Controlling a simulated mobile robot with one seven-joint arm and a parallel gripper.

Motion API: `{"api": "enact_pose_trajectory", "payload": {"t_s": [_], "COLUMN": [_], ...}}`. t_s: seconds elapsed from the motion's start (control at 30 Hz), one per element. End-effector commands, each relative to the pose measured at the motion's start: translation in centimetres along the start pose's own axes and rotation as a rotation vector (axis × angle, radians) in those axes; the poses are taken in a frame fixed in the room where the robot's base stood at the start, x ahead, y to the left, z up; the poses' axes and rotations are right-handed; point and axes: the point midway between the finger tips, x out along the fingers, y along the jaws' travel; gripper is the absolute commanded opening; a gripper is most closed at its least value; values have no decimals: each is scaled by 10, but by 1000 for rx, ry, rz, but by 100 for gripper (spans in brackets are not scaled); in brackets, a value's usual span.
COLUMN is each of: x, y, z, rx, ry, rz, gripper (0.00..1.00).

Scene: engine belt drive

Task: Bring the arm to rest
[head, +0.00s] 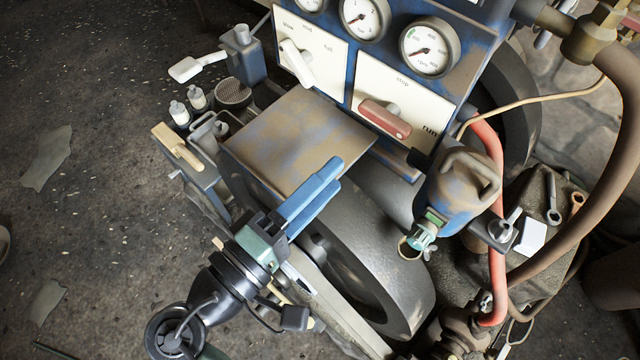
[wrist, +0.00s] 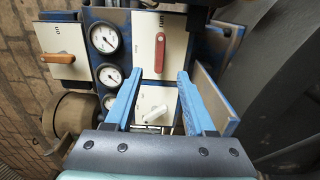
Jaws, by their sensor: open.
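My gripper (head: 318,192) has two blue fingers and hangs above the engine, in front of the flat rusty blue cover plate (head: 300,140) and over the dark flywheel (head: 385,285). In the wrist view my gripper (wrist: 155,100) shows its two fingers well apart with nothing between them. The control panel lies beyond the fingertips. Its red-handled switch (head: 385,119) and white-handled switch (head: 297,62) both show in the head view. My fingers appear clear of the panel.
Round gauges (head: 430,47) sit on the panel. A blue can (head: 455,195) and a red hose (head: 495,250) are to the right. Small white bottles (head: 180,113) and a blue oil can (head: 243,55) stand at the left. The floor (head: 80,190) at far left is mostly open.

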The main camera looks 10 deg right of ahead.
Motion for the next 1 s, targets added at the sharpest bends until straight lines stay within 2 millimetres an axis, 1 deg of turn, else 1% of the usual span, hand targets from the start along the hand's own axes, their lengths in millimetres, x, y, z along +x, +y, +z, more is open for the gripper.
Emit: {"api": "enact_pose_trajectory", "payload": {"t_s": [0.03,0.17,0.67,0.73,0.77,0.87,0.97,1.0], "x": [-4,-8,-8,-6,-4,10,29,37], "y": [0,0,0,3,6,26,66,88], "z": [0,0,0,-2,-4,-20,-50,-63], "rx": [0,1,0,13,28,136,335,434], "ry": [0,0,-1,3,8,50,141,192], "rz": [-1,-1,0,-5,-10,-50,-109,-130], "gripper": [55,55,55,55,55,55,55,55]}}
